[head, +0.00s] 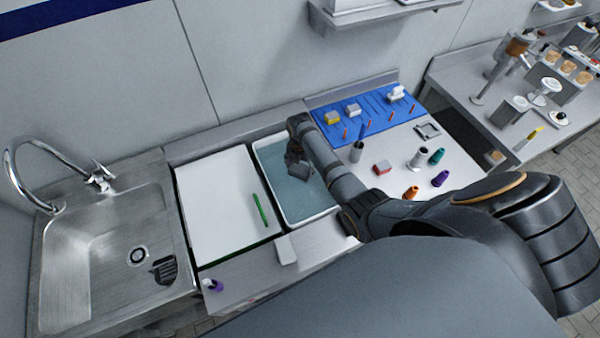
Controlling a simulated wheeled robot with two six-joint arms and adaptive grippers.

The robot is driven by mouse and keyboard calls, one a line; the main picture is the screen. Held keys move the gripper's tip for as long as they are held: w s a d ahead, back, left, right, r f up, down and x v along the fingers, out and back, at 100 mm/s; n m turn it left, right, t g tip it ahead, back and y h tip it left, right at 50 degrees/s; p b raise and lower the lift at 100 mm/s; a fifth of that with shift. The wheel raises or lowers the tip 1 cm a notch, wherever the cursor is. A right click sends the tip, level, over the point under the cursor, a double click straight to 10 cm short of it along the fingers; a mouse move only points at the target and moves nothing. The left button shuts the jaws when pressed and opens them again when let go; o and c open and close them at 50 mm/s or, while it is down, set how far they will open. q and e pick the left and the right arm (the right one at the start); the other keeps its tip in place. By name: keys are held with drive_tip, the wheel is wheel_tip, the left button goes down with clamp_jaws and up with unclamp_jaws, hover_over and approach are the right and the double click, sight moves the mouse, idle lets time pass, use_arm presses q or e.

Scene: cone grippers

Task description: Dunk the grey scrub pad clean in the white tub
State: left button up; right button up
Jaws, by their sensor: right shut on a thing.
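The white tub (334,211) stands in the middle of the counter and holds bluish water (290,200). My right gripper (297,158) is over the back part of the tub, pointing down. It is shut on the grey scrub pad (298,169), which is small and dark in this view and partly hidden by the gripper. I cannot tell whether the pad touches the water. My right forearm crosses the tub's right rim and hides part of it. My left gripper is not in view.
A sink (105,245) with a tap is at left. A white board (222,200) with a green marker (260,209) lies between sink and tub. A white block (286,250) is in front.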

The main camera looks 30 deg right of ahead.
sight(300, 168)
wheel_tip(300, 168, up, 2)
drive_tip(key=shift+r+p, duration=0.1)
drive_tip(key=shift+p, duration=0.65)
drive_tip(key=shift+r, duration=0.15)
wheel_tip(300, 168, up, 2)
drive_tip(key=shift+r, duration=1.45)
drive_tip(key=shift+r, duration=2)
